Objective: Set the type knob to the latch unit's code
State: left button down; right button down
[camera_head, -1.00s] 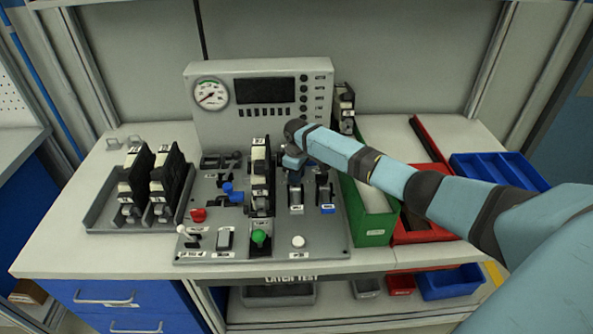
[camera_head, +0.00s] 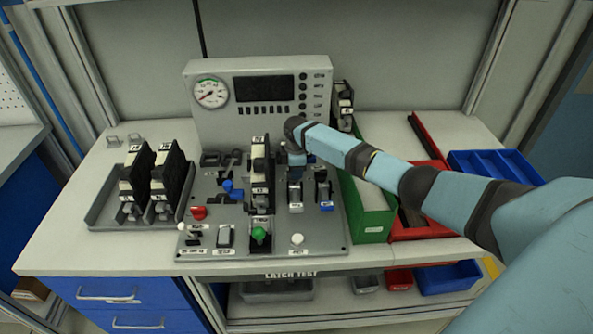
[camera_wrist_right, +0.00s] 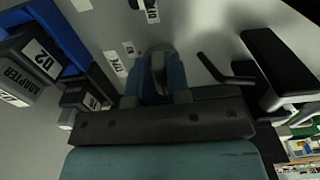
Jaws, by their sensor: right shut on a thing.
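My right gripper (camera_head: 296,157) reaches down onto the panel behind the two small levers, right of the latch unit. In the right wrist view, its two blue fingers (camera_wrist_right: 158,76) are shut on the sides of a grey type knob (camera_wrist_right: 158,61), with small white labels around it. The knob's pointer and set code cannot be made out. In the head view my arm and hand hide the knob. The black and white latch unit (camera_head: 260,176) stands upright in the panel's middle. The label on it is too small to read surely. My left gripper is not in view.
The test panel (camera_head: 270,238) has a green knob (camera_head: 260,235), a red knob (camera_head: 198,212) and blue handles. Its upright console (camera_head: 320,67) carries a gauge and dark display. Two similar units stand in a tray (camera_head: 104,213) at left. Green (camera_head: 373,238) and red bins are at right.

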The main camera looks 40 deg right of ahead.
jog(key=c, duration=1.1)
grip_release()
jog(key=shift+r, duration=0.1)
notch_tip(320, 180, up, 14)
jog(key=shift+f+b, duration=0.15)
jog(key=shift+b, duration=0.2)
jog(key=shift+f, duration=0.1)
